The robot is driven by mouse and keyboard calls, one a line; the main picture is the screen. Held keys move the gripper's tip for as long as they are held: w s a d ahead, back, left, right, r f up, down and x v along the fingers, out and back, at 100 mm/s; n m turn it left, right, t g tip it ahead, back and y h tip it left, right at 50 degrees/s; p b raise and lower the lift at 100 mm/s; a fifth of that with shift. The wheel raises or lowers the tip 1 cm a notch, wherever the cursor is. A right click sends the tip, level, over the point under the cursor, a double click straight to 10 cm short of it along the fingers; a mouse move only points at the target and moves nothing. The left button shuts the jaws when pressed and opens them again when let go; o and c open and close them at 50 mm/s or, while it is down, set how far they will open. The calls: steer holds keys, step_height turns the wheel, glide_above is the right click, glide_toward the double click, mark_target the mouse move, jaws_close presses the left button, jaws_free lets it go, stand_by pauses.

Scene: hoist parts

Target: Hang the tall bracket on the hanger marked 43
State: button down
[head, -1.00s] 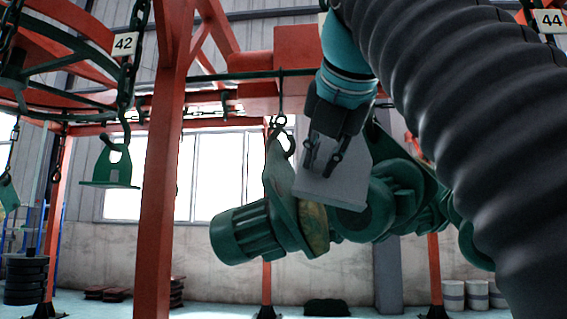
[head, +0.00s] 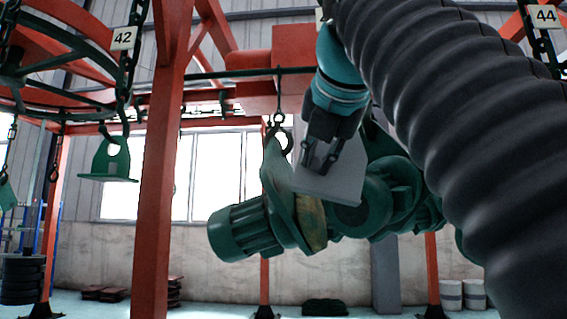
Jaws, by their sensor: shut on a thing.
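My gripper (head: 321,165), dark at the end of my teal wrist, is shut on the upper part of a grey bracket (head: 330,184). The bracket's flat plate points down, and its upper part is hidden by the fingers. Behind it a green motor unit (head: 245,229) hangs from a hook (head: 279,137) on a chain. No tag reading 43 can be read. A pale tag edge shows beside my wrist at the top, mostly hidden by my arm. Tag 42 (head: 123,38) is at the left and tag 44 (head: 545,15) at the top right.
A green bracket (head: 110,160) hangs under tag 42. A red post (head: 164,160) stands between it and the motor unit. My ribbed dark hose covers much of the right side. Red frames and chains fill the top.

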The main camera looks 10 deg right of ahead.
steer(key=shift+f+b, duration=0.35)
steer(key=shift+f, duration=0.1)
stand_by(0.7)
steer(key=c, duration=1)
jaws_free()
steer(key=shift+f, duration=0.1)
